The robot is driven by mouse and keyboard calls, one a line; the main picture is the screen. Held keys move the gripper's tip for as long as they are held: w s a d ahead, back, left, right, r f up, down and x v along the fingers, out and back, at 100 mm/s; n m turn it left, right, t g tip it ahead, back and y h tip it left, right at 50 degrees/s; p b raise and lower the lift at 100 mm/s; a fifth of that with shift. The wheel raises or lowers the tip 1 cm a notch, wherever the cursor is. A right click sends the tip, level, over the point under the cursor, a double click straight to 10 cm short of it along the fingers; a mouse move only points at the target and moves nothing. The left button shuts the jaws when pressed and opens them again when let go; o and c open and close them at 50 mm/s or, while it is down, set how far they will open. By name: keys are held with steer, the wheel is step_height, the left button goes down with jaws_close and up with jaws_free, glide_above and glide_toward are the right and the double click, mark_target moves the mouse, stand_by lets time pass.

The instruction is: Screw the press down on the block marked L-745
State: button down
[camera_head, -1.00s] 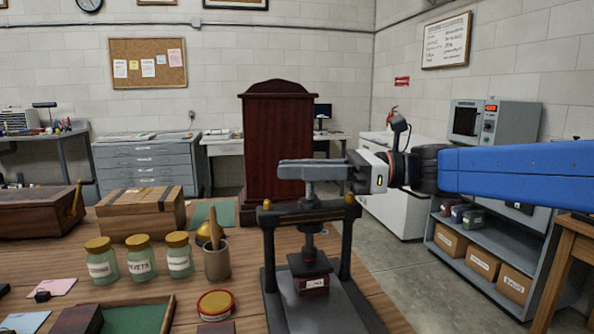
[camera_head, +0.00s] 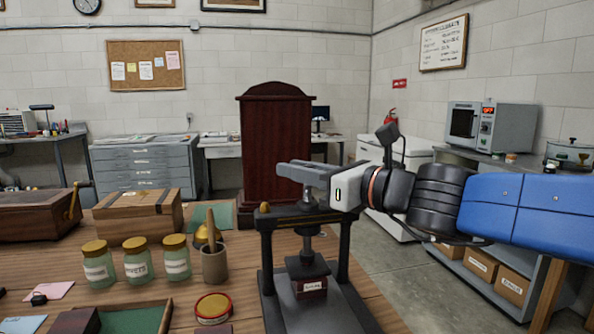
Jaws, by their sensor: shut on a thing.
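The dark press (camera_head: 267,262) stands on the wooden table, with two posts, a top crossbar and a central screw (camera_head: 307,240). A small dark red block (camera_head: 311,287) with a pale label sits on its base under the press plate (camera_head: 306,265); the lettering is too small to read. The plate appears to rest on or just above the block; I cannot tell which. My gripper (camera_head: 300,175) reaches in from the right above the crossbar and is shut on the top of the press screw, whose handle is mostly hidden behind the fingers.
A tall dark red cabinet (camera_head: 275,150) rises behind. A shelf unit with boxes (camera_head: 480,264) stands right.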

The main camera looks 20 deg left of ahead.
steer(key=shift+w+m+t+h, duration=0.15)
steer(key=shift+m+t+h, duration=0.35)
steer(key=shift+t, duration=0.4)
steer(key=c, duration=1.7)
jaws_free()
steer(key=shift+o, duration=0.2)
steer(key=shift+d, duration=0.15)
steer(key=v, duration=1.7)
steer(key=shift+d, duration=0.1)
